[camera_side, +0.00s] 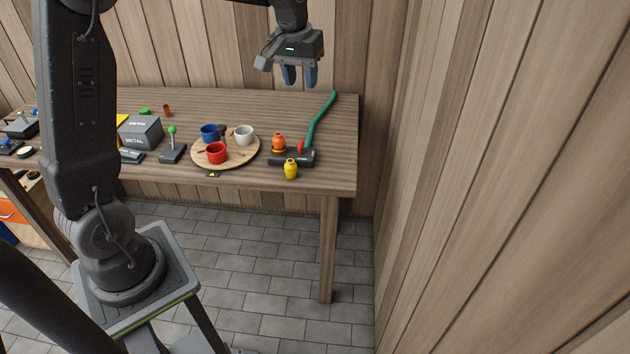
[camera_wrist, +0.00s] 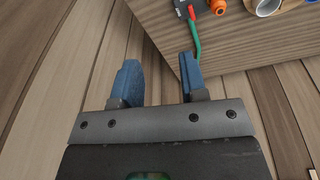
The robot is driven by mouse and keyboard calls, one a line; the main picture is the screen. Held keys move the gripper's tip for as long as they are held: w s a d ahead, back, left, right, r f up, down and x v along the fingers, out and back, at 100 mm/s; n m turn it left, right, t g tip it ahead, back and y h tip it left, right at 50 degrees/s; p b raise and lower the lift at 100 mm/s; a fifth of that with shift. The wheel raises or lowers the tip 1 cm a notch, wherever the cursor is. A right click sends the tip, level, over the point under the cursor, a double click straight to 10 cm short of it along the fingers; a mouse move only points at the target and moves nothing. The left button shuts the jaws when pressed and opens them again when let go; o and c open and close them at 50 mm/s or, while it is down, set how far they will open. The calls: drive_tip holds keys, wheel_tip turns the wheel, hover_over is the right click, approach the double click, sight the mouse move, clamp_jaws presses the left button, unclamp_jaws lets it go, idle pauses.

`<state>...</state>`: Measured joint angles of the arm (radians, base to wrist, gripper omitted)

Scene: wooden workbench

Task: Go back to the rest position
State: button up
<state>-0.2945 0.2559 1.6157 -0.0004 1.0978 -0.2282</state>
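My gripper (camera_side: 299,76) hangs in the air above the right back part of the workbench (camera_side: 300,106), near the wooden wall. Its two blue fingers point down and are apart, with nothing between them. In the wrist view my gripper (camera_wrist: 157,82) also shows a gap between the blue fingers. The workbench edge and the wall show beyond them. My gripper touches nothing on the bench.
A round wooden board (camera_side: 233,157) carries a blue cup (camera_side: 209,132), a red cup (camera_side: 217,154) and a white cup (camera_side: 244,134). To its right are an orange object (camera_side: 278,142), a yellow object (camera_side: 291,169) and a green hose (camera_side: 318,118). A grey metal box (camera_side: 141,132) stands left.

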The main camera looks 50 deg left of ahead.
drive_tip(key=s+d+r+m+t, duration=0.2)
drive_tip(key=s+d+r+m, duration=0.15)
drive_tip(key=s+d, duration=0.7)
drive_tip(key=s+d+f+m, duration=0.1)
drive_tip(key=s, duration=0.6)
drive_tip(key=s+d+f+m+t, duration=0.1)
drive_tip(key=s+d, duration=0.1)
drive_tip(key=s, duration=0.4)
drive_tip(key=shift+s+f+t+h, duration=0.3)
drive_tip(key=shift+s+f, duration=0.05)
drive_tip(key=shift+m, duration=0.25)
